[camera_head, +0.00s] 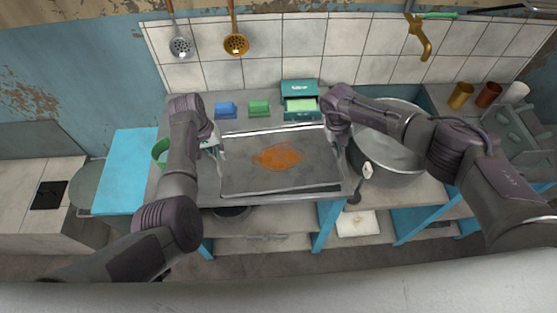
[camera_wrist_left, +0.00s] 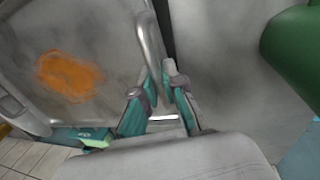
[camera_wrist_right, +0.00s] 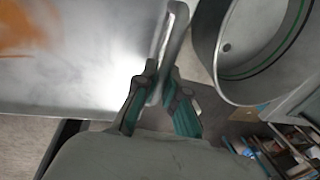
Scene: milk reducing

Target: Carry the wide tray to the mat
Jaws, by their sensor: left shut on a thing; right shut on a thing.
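The wide tray (camera_head: 240,178) is a grey metal tray with an orange-brown patch in its middle. It is in front of me over the metal counter; I cannot tell whether it touches the counter. My left gripper (camera_head: 213,141) is shut on the tray's left handle, and the left wrist view shows the fingers (camera_wrist_left: 165,85) around the handle bar (camera_wrist_left: 150,42). My right gripper (camera_head: 344,145) is shut on the right handle, with its fingers (camera_wrist_right: 161,75) at the bar (camera_wrist_right: 172,38). I cannot make out a mat for certain.
A large steel pot (camera_head: 398,160) stands close to the right of the tray. A green container (camera_head: 159,152) is at the left. Blue (camera_head: 227,109) and green (camera_head: 259,108) blocks and a teal box (camera_head: 299,88) stand behind. A flat light-blue surface (camera_head: 125,170) lies further left.

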